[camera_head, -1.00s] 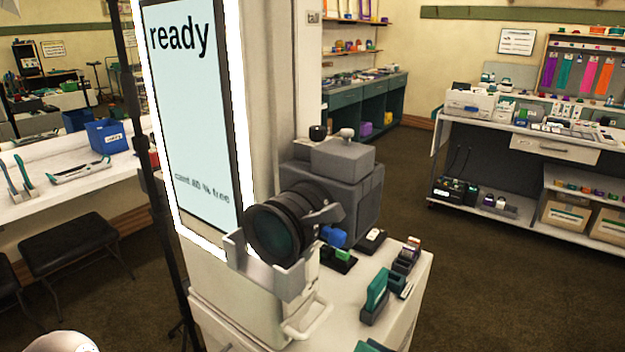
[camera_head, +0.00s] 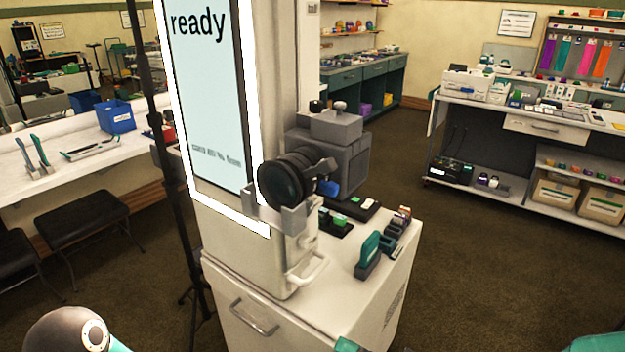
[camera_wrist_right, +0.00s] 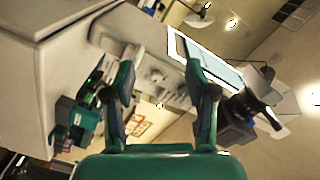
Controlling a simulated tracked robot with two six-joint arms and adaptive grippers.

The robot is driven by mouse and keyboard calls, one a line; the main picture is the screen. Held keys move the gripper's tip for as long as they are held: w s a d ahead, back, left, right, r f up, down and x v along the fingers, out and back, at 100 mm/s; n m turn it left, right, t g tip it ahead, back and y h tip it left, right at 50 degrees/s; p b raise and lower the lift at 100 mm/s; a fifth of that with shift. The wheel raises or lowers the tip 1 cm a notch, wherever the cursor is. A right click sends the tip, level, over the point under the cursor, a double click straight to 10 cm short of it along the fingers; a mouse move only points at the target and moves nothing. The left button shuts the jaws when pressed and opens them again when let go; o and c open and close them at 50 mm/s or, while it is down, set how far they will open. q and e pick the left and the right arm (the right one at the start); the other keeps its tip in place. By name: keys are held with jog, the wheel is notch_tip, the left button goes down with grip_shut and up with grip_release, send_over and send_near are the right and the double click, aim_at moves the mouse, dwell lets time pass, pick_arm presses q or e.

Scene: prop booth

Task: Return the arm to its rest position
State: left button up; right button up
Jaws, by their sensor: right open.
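My right gripper (camera_wrist_right: 160,88) shows clearly in the right wrist view. Its two teal and dark fingers stand apart with nothing between them. In the head view only small teal parts show at the bottom edge, and I cannot tell for sure which belong to this gripper. A rounded grey and teal arm part of mine shows at the bottom left. My left gripper is not in view.
A white cabinet (camera_head: 262,318) stands ahead, bearing a boxy camera (camera_head: 335,150), a lit screen (camera_head: 208,95) reading "ready" and several small items. A white table (camera_head: 40,140) is left, a workbench (camera_head: 540,125) right. Brown floor is open between cabinet and workbench.

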notch_tip(320, 180, down, 10)
jog(key=m+h+p, duration=0.2)
jog(key=m+h, duration=0.1)
jog(key=h, duration=0.1)
jog(key=s+d+f+n+g+h, duration=0.1)
jog(key=s+d+f+g+h, duration=0.1)
jog(key=s+f, duration=0.5)
jog(key=s+d+f+g+h, duration=0.3)
jog(key=s+f+g, duration=0.4)
jog(key=f, duration=0.3)
jog(key=shift+s+n+g+h, duration=0.3)
jog(key=shift+s+n+h, duration=0.1)
jog(key=shift+s+h, duration=0.1)
jog(key=shift+w, duration=0.1)
